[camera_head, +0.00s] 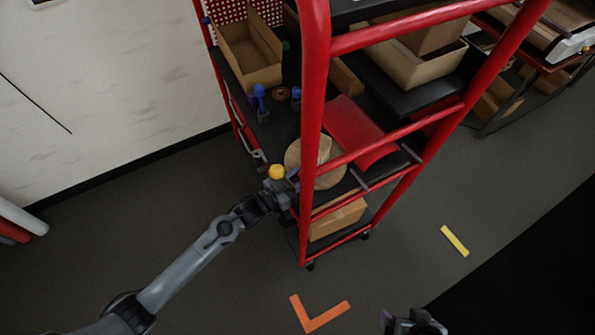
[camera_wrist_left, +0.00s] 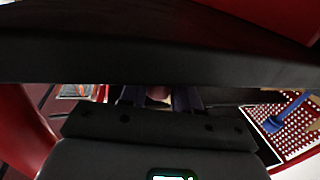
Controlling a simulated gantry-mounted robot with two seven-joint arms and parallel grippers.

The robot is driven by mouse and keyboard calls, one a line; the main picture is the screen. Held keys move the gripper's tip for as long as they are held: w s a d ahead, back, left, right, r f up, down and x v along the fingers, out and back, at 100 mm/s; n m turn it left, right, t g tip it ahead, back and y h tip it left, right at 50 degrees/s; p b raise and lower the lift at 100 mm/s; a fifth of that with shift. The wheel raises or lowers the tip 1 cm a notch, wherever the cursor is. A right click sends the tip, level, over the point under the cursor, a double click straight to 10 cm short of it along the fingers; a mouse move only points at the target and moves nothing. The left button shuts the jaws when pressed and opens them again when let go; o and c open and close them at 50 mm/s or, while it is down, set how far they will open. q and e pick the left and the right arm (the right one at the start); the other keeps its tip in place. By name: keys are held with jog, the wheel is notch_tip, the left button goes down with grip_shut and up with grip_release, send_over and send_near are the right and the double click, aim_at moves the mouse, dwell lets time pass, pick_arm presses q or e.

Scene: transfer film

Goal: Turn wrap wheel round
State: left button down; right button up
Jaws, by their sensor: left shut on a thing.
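The wrap wheel (camera_head: 300,156) is a round tan disc on a lower black shelf of the red cart, partly hidden by a red post. My left gripper (camera_head: 288,180) reaches in at the wheel's near left edge. In the left wrist view its blue fingers (camera_wrist_left: 159,98) stand either side of a small tan-pink patch, and it is shut on the wheel's edge. A dark shelf edge covers most of that view, so the grip shows poorly. My right gripper (camera_head: 412,324) is at the bottom edge, away from the cart, its fingers unclear.
The cart's red posts and rails (camera_head: 312,90) stand close around the wheel. A cardboard box (camera_head: 338,220) sits below it, and a red panel (camera_head: 355,130) lies to its right. A yellow ball-shaped thing (camera_head: 276,171) shows beside my left gripper.

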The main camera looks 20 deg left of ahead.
pick_arm(q)
jog(key=shift+s+d+p, duration=0.15)
jog(key=shift+d+p, duration=0.15)
jog(key=shift+d, duration=0.8)
jog(key=shift+f, duration=0.1)
jog(key=c, duration=1.2)
grip_release()
jog(key=shift+o, duration=1.3)
jog(key=shift+d, duration=0.1)
jog(key=v, duration=1)
jog(key=shift+s+a, duration=0.25)
